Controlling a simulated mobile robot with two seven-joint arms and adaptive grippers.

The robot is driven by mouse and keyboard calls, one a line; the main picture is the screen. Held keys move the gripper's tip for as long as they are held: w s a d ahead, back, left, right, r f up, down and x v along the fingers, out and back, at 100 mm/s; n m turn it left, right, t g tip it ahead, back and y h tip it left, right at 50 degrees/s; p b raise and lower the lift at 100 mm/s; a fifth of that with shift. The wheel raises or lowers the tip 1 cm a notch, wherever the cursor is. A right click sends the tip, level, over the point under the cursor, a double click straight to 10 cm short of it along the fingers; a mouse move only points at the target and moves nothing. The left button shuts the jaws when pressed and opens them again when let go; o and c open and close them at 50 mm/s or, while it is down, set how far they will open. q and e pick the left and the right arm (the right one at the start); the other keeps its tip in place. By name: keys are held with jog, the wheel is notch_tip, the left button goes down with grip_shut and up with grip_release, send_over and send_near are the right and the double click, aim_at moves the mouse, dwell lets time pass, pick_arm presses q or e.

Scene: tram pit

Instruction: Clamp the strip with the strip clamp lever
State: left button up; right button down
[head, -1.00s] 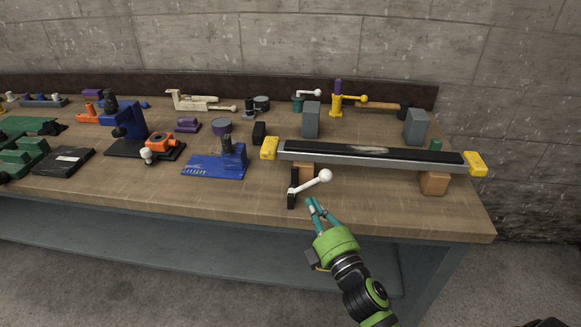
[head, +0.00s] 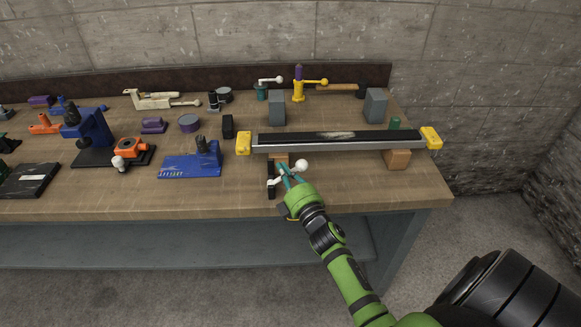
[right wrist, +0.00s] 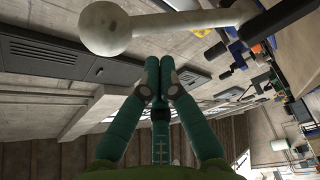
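The strip clamp lever (head: 302,165) is a white rod with a ball knob on a black upright at the bench's front. The strip (head: 340,137) is a long dark-topped bar with yellow end caps, lying across the bench just behind the lever. My right gripper (head: 288,172) is at the lever's rod, left of the knob, and hides part of it. In the right wrist view, the fingertips (right wrist: 158,65) are close together with nothing visible between them. The white knob (right wrist: 103,28) and rod pass just beyond them; contact is unclear. My left gripper is not in view.
A blue fixture (head: 190,165) stands left of the lever. Wooden blocks (head: 397,159) sit under the strip, and grey blocks (head: 277,108) stand behind it. The bench top (head: 340,190) is clear to the right of my right gripper.

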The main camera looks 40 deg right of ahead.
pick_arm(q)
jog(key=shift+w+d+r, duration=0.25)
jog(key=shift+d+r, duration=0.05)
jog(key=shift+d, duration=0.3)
pick_arm(e)
jog(key=shift+s+d+f, duration=0.15)
jog(key=shift+s+d, duration=0.1)
jog(key=shift+d, duration=0.2)
jog(key=shift+s+d+f, duration=0.1)
jog(key=shift+s+d, duration=0.15)
jog(key=shift+d, duration=0.2)
